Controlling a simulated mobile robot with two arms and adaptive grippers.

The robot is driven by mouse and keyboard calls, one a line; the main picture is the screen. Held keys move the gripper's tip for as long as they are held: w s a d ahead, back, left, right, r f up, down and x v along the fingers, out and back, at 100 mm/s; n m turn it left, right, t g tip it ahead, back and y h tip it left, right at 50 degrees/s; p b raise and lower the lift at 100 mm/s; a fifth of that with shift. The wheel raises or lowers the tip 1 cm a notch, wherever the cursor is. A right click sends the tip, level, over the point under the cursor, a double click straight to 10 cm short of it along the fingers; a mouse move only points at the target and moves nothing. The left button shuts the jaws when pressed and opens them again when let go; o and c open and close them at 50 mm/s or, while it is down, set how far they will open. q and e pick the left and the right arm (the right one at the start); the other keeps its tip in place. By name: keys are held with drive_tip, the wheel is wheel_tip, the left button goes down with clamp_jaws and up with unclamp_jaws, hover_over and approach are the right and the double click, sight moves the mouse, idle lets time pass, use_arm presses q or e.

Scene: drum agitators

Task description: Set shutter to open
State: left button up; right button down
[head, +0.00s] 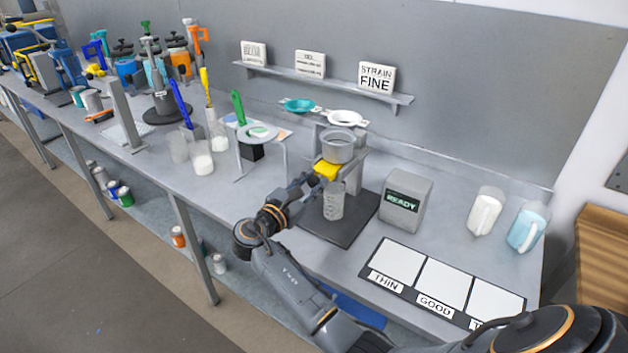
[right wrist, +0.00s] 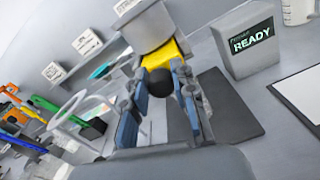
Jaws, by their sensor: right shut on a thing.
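A grey metal cup (head: 337,146) sits on a stand at the middle of the bench. The yellow shutter (head: 326,170) sticks out at the front under the cup. It also shows in the right wrist view (right wrist: 168,54), below the cup. My right gripper (head: 316,181) is at the shutter's front and shut on it; its fingers hide part of the contact. A dark round knob (right wrist: 187,80) shows between the fingers in the right wrist view. A clear beaker (head: 333,203) stands on the dark base below the shutter. My left gripper is not in view.
A box reading READY (head: 405,200) stands right of the dark mat (head: 310,225). A card with THIN and GOOD panels (head: 442,280) lies near the front edge. Two jugs (head: 485,211) stand farther right.

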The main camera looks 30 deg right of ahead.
drive_tip(key=p+v, duration=0.1)
drive_tip(key=v, duration=0.3)
drive_tip(key=shift+d+f, duration=0.15)
drive_tip(key=c, duration=1.1)
unclamp_jaws()
drive_tip(key=shift+o, duration=0.2)
drive_tip(key=v, duration=0.7)
drive_tip(key=shift+a, duration=0.4)
drive_tip(key=shift+s, duration=0.1)
